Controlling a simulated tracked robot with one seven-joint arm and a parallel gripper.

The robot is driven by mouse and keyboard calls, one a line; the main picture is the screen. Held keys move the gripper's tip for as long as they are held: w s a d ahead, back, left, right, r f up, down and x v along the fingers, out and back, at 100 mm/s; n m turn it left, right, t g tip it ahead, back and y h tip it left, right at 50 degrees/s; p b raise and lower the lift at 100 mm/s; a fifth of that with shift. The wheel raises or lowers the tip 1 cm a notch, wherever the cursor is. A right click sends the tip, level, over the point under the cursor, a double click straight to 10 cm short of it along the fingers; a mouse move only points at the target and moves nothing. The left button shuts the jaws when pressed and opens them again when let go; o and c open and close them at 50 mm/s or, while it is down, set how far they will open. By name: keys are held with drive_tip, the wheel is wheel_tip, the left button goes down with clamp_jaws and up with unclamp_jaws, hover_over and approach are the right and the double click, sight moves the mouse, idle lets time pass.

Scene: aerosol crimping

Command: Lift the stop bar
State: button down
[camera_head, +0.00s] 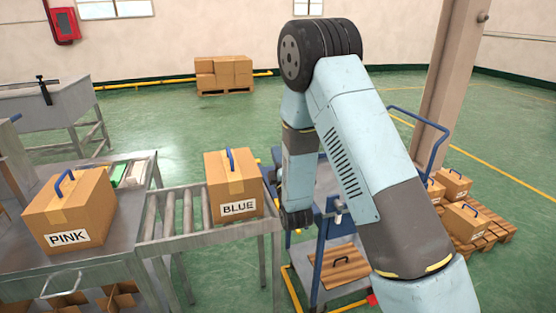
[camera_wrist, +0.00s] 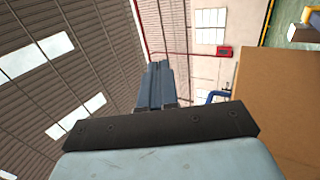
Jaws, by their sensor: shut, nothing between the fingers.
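The cardboard box labelled BLUE (camera_head: 232,187), with a blue handle, stands on the right end of the roller conveyor (camera_head: 160,220). A narrow dark blue piece (camera_head: 268,180) shows between this box and my arm. I cannot tell whether it is the stop bar, which I cannot make out clearly. In the wrist view my gripper (camera_wrist: 157,68) is shut and empty, its fingers side by side. A cardboard box (camera_wrist: 275,105) with a blue handle (camera_wrist: 218,96) stands to the right of the fingers, apart from them. My arm hides much of the area at the conveyor's end.
A box labelled PINK (camera_head: 68,212) sits on the metal table (camera_head: 100,262) at left. A blue-framed cart (camera_head: 322,232) stands right of the conveyor, partly behind my arm. A pallet with boxes (camera_head: 468,230) and a pillar (camera_head: 448,90) are at right. The green floor behind is mostly open.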

drive_tip(key=x, duration=1.1)
drive_tip(key=shift+r, duration=0.15)
idle(1.3)
